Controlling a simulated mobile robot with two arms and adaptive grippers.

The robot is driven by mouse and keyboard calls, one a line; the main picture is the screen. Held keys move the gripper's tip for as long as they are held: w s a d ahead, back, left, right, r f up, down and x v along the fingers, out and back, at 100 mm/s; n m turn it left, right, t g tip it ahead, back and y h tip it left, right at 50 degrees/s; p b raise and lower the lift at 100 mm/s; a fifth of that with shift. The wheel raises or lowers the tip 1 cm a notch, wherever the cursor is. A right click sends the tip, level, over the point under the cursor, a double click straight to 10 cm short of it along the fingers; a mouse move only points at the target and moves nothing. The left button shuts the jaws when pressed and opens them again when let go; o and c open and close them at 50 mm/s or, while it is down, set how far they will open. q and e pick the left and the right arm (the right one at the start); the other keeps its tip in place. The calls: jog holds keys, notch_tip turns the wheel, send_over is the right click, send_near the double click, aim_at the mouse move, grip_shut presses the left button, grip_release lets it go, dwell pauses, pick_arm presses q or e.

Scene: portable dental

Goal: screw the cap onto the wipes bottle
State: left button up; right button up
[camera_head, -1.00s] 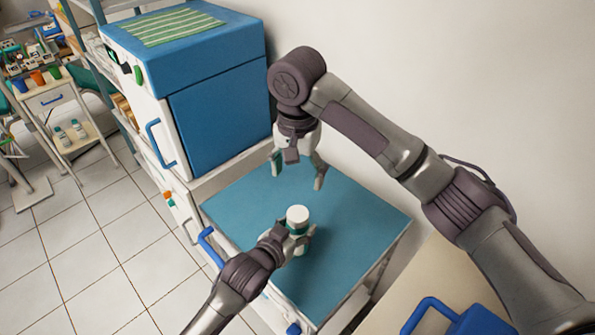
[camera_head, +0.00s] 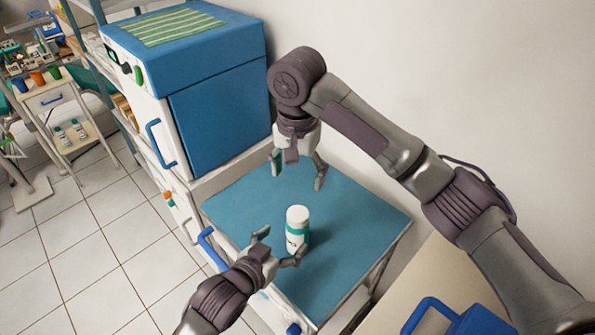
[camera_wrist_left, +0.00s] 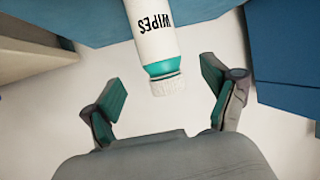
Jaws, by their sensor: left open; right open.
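The white wipes bottle (camera_head: 296,238) with teal bands stands upright on the blue top of the cart. Its white cap (camera_head: 298,213) sits on its top. In the left wrist view the bottle (camera_wrist_left: 154,35) shows its WIPES lettering, and the cap (camera_wrist_left: 168,85) is over the teal neck band; whether it is fully tight cannot be told. My left gripper (camera_head: 279,246) is open and empty, just to the lower left of the bottle, its fingers apart from it. My right gripper (camera_head: 298,174) is open and empty, pointing down above the cart top beyond the bottle.
The blue cart top (camera_head: 355,215) is otherwise clear around the bottle. A blue and white cabinet (camera_head: 220,115) with a striped green cloth (camera_head: 165,27) stands at the back left. A wall is behind my right arm. A blue box (camera_head: 480,322) is at the lower right.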

pick_arm(q)
jog(key=v, duration=0.4)
jog(key=shift+s+a+r, duration=0.1)
jog(key=shift+s+a, duration=0.1)
jog(key=shift+s, duration=0.15)
